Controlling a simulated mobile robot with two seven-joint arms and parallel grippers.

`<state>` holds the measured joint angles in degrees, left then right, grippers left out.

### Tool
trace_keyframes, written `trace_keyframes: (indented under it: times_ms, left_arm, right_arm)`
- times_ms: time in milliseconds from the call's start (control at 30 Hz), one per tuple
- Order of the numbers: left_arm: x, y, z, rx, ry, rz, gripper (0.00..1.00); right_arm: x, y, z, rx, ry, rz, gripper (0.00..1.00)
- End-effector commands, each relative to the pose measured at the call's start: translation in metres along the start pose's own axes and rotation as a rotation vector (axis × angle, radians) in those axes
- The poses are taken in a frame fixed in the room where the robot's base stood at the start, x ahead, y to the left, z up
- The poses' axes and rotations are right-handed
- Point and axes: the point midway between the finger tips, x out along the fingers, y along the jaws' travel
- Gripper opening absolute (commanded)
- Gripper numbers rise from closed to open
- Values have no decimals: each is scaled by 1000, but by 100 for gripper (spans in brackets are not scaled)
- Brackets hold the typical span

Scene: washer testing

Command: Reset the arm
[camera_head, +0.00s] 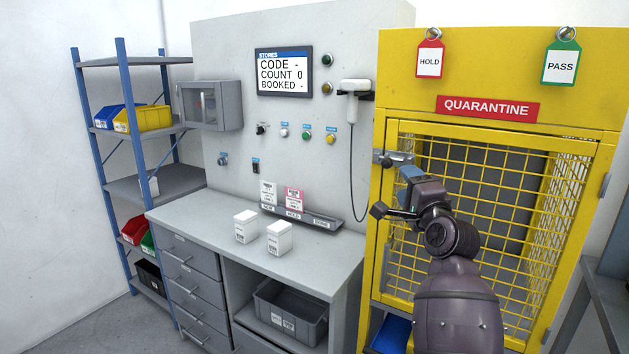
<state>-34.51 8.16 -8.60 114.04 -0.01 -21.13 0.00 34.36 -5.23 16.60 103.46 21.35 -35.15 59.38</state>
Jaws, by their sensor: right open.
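My right arm comes up from the bottom right in the head view. My right gripper (385,211) is open in front of the left side of the yellow quarantine cage (500,65), below its grey latch (392,158). Nothing shows between its fingers. I cannot tell whether it touches the cage. The cage's mesh door (560,215) looks shut, and my arm hides part of it. My left gripper is not in view.
Two white boxes (246,227) stand on the grey workbench (195,212), left of my gripper. A scanner (356,92) hangs on the panel, its cable looping down. A blue-framed shelf (130,62) with bins stands at left. A grey surface (612,290) is at far right.

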Motion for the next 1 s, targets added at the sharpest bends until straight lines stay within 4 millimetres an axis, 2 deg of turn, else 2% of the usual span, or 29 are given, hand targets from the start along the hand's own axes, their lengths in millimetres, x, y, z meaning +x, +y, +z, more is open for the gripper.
trace_keyframes:
  times_ms: [200,267,367,567,667,867,1000]
  left_arm:
    - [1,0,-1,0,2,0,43]
    - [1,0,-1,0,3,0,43]
    - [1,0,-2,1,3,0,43]
    - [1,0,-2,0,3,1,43]
    - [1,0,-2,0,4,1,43]
    - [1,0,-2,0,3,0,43]
    - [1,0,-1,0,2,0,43]
  right_arm:
    - [-4,-16,4,-377,45,-48,52]
    - [-9,-12,4,-481,56,-45,52]
    - [-22,6,4,-664,70,-22,52]
    - [-64,68,3,-1015,59,67,52]
    - [-92,105,3,-1168,30,124,52]
    - [-162,179,7,-1399,-70,238,52]
    - [-217,226,12,-1494,-161,317,52]
